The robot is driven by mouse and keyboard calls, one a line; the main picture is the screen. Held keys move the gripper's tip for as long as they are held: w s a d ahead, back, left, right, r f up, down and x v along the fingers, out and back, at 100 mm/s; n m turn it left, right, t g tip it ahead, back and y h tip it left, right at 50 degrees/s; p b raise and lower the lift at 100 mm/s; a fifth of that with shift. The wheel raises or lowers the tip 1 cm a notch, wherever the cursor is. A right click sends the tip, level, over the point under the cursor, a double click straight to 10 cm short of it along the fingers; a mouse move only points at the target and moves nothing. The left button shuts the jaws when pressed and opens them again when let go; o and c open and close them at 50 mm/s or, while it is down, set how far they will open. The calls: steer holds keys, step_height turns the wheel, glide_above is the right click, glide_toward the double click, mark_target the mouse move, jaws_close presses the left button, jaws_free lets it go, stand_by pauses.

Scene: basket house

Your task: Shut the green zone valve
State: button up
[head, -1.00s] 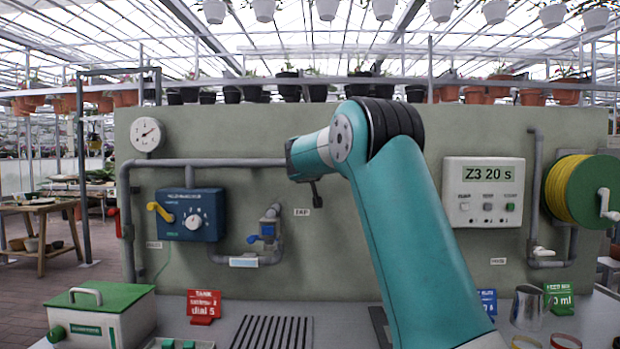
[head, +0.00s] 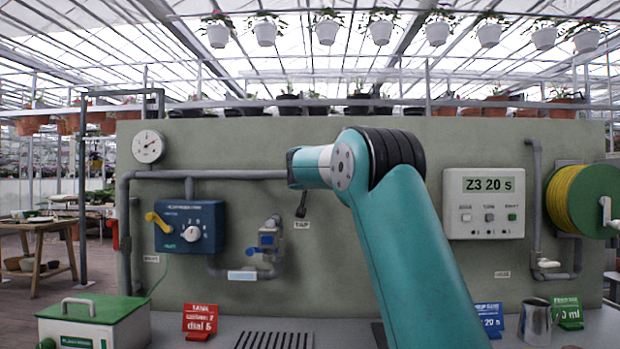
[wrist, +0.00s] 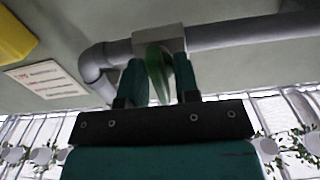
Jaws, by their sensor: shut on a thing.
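In the wrist view, a green valve lever (wrist: 158,62) sits between the two dark green fingers of my gripper (wrist: 160,80). My gripper is shut on it, in front of a grey valve body (wrist: 158,40) on a grey pipe. I cannot tell how far the lever is turned. In the head view my teal arm hides the green valve, and my fingers do not show.
A grey wall panel (head: 380,290) carries a blue dial box (head: 188,226) with a yellow lever, a tap with a blue handle (head: 250,250), a Z3 20 s display (head: 485,203) and a yellow hose reel (head: 575,200). Red, blue and green cards stand on the bench.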

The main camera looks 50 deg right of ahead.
steer(key=o, duration=0.6)
steer(key=b+v, duration=0.5)
steer(key=v, duration=1.2)
steer(key=shift+s, duration=0.25)
steer(key=shift+a, duration=0.1)
